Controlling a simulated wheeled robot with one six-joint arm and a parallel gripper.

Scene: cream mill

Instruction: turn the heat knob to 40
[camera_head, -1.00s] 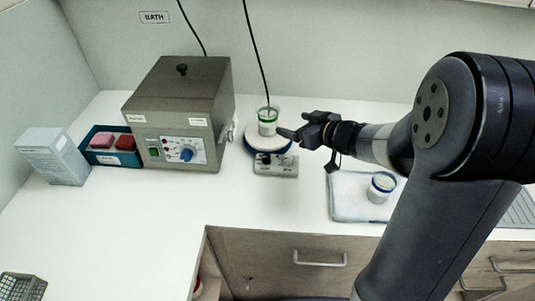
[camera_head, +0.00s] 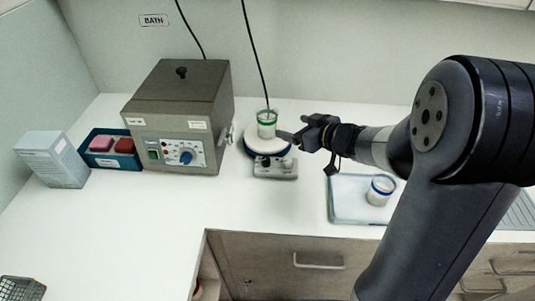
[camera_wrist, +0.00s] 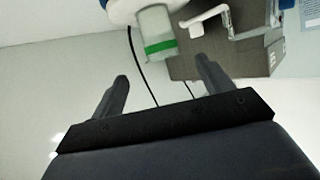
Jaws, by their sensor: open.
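A small hot plate (camera_head: 275,168) with a round white top stands in the middle of the counter. Its front panel has small knobs (camera_head: 265,161), whose markings are too small to read. A beaker with a green band (camera_head: 267,131) stands on its top; a cable runs down to it. The boxy bath (camera_head: 165,154) to the left has a blue dial (camera_head: 186,156) on its front; which control is the heat knob I cannot read. My gripper (camera_head: 294,138) is open and empty, just right of the hot plate's top. In the wrist view (camera_wrist: 162,82) the beaker shows beyond the spread fingers.
A light tray (camera_head: 350,212) with a blue-rimmed jar (camera_head: 381,190) lies to the right, close to my arm. A blue bin (camera_head: 111,158) with pink and red items and a pale box (camera_head: 52,160) stand at the left.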

